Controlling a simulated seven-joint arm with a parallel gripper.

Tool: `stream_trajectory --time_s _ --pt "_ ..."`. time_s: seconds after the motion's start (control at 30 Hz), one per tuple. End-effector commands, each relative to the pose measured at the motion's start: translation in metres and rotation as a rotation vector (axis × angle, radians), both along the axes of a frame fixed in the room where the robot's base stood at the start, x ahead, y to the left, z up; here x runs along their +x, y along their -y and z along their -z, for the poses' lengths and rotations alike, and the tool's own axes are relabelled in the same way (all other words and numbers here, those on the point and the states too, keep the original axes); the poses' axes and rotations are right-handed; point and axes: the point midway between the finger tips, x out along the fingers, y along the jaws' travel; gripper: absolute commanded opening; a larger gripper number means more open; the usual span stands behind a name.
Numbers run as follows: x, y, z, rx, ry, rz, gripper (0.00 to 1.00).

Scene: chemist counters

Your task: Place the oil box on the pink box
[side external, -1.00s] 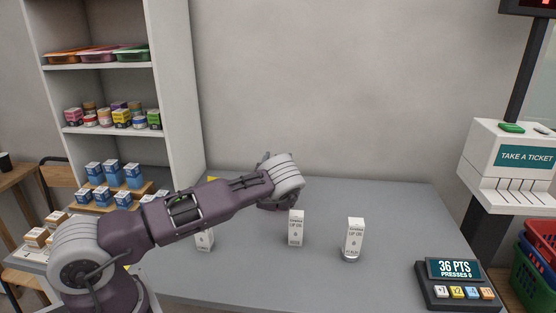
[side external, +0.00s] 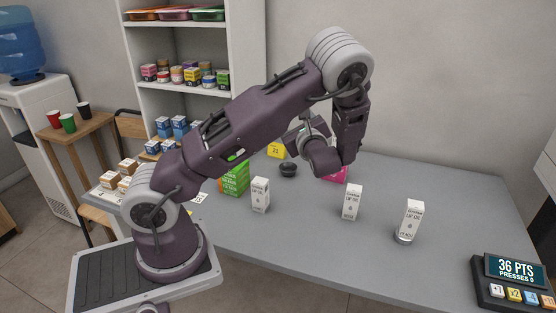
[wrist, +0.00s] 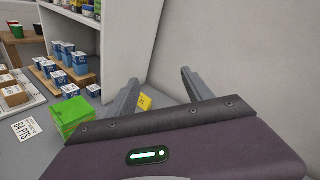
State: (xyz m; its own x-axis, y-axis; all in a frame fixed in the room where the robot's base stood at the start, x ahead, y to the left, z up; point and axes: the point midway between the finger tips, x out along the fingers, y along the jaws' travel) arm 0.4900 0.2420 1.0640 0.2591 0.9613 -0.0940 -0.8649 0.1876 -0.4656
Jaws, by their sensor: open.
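Three white lip oil boxes stand upright on the grey counter in the side view: a left one (side external: 260,195), a middle one (side external: 351,202) and a right one (side external: 411,220). The right one has a round, shiny base under it. The pink box (side external: 336,179) is mostly hidden behind my wrist; only its lower part shows. My gripper (side external: 298,140) is raised above the back of the counter, apart from every box. In the wrist view my gripper (wrist: 160,92) has its two fingers spread with nothing between them. No oil box or pink box shows there.
A green box (side external: 236,180), a dark bowl (side external: 288,170) and a yellow box numbered 21 (side external: 276,150) stand on the left and back of the counter. Shelves (side external: 180,85) rise behind. A points display (side external: 513,280) is at the right. The counter's front middle is clear.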

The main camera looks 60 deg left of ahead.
Motion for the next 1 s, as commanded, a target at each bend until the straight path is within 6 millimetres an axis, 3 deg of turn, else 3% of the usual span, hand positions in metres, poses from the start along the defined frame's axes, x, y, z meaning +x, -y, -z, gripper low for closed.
stream_trajectory --time_s 0.03,0.07,0.17,0.2,0.3,0.4,0.5,0.63,1.0 --pt "-0.033 0.003 -0.016 -0.119 0.110 -0.125 0.59" --pt "-0.054 0.009 -0.021 -0.196 0.169 -0.201 0.59" --pt "-0.118 0.046 -0.031 -0.489 0.371 -0.432 0.59" --pt "-0.139 0.068 -0.033 -0.618 0.449 -0.507 0.59" --pt "-0.179 0.132 -0.043 -0.950 0.632 -0.650 0.59" --pt "-0.205 0.196 -0.059 -1.263 0.785 -0.720 0.59" --pt "-0.221 0.246 -0.076 -1.508 0.891 -0.732 0.59" --pt "-0.231 0.281 -0.091 -1.682 0.960 -0.720 0.59" --pt "-0.234 0.289 -0.094 -1.724 0.972 -0.721 0.59"
